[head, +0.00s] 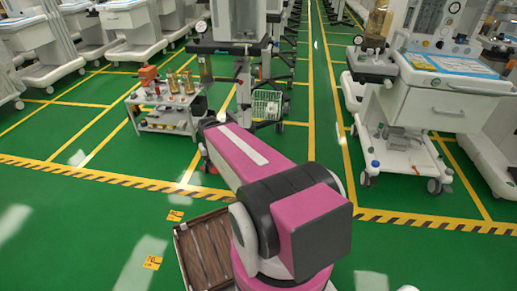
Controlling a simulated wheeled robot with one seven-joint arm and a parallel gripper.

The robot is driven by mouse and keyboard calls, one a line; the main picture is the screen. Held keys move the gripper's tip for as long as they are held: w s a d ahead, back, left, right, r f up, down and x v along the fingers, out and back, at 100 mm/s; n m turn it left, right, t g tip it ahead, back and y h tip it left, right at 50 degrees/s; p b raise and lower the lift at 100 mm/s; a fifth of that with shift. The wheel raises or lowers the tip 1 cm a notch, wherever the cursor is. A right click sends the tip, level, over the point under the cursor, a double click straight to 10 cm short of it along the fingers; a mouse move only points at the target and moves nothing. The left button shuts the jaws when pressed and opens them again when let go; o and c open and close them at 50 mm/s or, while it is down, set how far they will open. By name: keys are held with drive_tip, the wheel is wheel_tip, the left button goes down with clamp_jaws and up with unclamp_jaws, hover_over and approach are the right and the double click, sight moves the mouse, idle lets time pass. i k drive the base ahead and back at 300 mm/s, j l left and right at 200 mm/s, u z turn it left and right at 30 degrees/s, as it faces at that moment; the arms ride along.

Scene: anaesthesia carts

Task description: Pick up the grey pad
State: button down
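I cannot make out a grey pad for certain in the head view. My pink and dark grey arm fills the lower middle of the view and covers part of the floor and whatever lies behind it. My gripper does not show, so I cannot tell its position or whether it holds anything.
A low cart (165,121) with brass-coloured canisters stands left of centre, beside a tall grey cart (235,35). A white anaesthesia cart (430,107) stands at the right. A brown slatted crate (190,262) is at the lower left of my arm. Green floor (70,235) is open at left.

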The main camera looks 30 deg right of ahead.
sight(134, 95)
drive_tip(key=i+j+u, duration=0.25)
drive_tip(key=i, duration=0.15)
drive_tip(key=i+u, duration=0.3)
drive_tip(key=i, duration=1.7)
drive_tip(key=i+j+z, duration=0.15)
drive_tip(key=i+z, duration=0.15)
drive_tip(key=i, duration=0.25)
drive_tip(key=i+j+z, duration=0.35)
drive_tip(key=i, duration=0.15)
